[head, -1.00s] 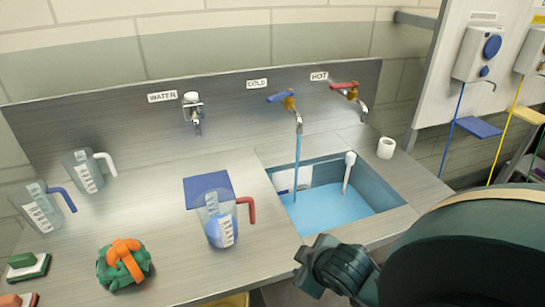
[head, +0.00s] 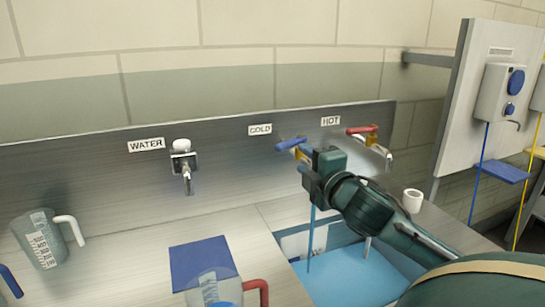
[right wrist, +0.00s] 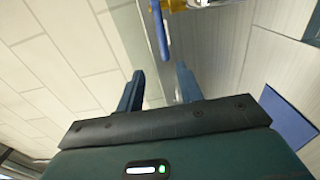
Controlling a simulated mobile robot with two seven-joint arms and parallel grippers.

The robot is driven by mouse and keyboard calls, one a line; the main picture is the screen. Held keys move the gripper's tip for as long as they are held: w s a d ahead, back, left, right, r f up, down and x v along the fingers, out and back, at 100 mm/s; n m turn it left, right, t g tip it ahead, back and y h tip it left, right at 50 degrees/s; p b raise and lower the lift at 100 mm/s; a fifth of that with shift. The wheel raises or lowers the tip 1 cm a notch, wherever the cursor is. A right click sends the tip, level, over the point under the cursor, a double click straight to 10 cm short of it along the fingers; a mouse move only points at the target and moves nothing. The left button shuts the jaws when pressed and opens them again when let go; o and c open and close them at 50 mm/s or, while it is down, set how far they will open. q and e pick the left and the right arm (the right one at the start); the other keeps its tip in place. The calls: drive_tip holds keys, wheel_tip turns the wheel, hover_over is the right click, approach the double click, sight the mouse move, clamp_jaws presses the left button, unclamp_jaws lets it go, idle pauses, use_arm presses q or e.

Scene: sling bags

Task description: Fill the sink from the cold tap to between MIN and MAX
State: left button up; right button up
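The cold tap's blue lever (head: 291,144) sits on a brass body under the COLD label (head: 260,130). A thin blue stream of water (head: 311,240) falls from this tap into the sink. The sink (head: 285,211) holds blue water (head: 350,275). A white plate (head: 300,246) shows on its back wall, but its marks cannot be read. My right gripper (head: 308,172) is beside the cold tap and hides its spout. In the right wrist view the gripper (right wrist: 158,75) is open, with the blue lever (right wrist: 161,32) just beyond the gap between its fingers. My left gripper is out of view.
The red-handled hot tap (head: 372,140) is close to the right of my gripper. A WATER tap (head: 184,168) is further left. A white cup (head: 412,200) stands right of the sink.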

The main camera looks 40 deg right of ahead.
sight(286, 147)
drive_tip(key=x, duration=0.4)
drive_tip(key=p+x, duration=0.1)
drive_tip(key=x, duration=0.7)
drive_tip(key=shift+w+f+p, duration=0.1)
drive_tip(key=shift+f+p, duration=0.2)
drive_tip(key=shift+p, duration=0.1)
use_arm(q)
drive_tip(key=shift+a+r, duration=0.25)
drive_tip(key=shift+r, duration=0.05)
use_arm(e)
drive_tip(key=shift+w+d+f, duration=0.1)
drive_tip(key=shift+w+d, duration=0.05)
drive_tip(key=shift+w, duration=0.35)
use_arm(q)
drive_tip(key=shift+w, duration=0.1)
use_arm(e)
drive_tip(key=shift+c, duration=0.4)
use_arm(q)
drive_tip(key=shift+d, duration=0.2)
use_arm(e)
clamp_jaws()
